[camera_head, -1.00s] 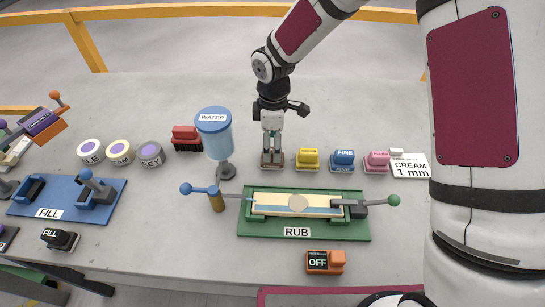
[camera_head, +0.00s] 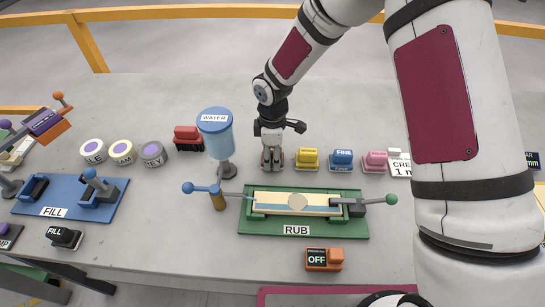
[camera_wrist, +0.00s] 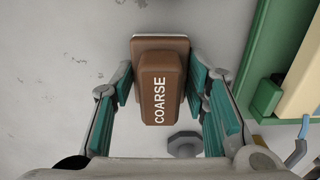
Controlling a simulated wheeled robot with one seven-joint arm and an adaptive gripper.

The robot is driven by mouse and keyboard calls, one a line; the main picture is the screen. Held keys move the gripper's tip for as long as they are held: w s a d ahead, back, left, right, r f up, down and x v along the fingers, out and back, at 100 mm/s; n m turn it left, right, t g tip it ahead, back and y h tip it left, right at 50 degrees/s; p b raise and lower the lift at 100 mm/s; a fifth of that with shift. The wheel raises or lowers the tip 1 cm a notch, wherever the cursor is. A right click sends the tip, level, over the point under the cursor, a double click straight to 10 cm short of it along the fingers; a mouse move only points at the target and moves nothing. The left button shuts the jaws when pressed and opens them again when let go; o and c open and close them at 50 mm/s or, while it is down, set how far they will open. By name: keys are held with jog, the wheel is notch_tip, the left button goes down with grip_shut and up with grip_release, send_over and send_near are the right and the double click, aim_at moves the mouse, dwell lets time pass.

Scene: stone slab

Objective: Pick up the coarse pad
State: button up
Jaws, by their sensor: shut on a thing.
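The coarse pad (camera_wrist: 161,85) is a brown block labelled COARSE on a wider brown base with a pale edge. In the wrist view it sits between the two fingers of my gripper (camera_wrist: 164,90), with the fingertips against its sides near the base. In the head view my gripper (camera_head: 272,163) points down at the slab, just right of the water container's stand. The pad is mostly hidden there by the fingers. I cannot tell whether its base is clear of the slab.
A yellow pad (camera_head: 307,159), a blue FINE pad (camera_head: 342,160) and a pink pad (camera_head: 375,161) stand in a row to the right. The water container (camera_head: 215,140) and a red brush (camera_head: 187,138) are to the left. The green RUB fixture (camera_head: 258,228) lies in front.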

aim_at(272, 150)
notch_tip(272, 150, up, 10)
jog(key=shift+b, duration=0.5)
jog(key=o, duration=0.4)
jog(key=shift+c, duration=1)
jog(key=shift+s, duration=0.1)
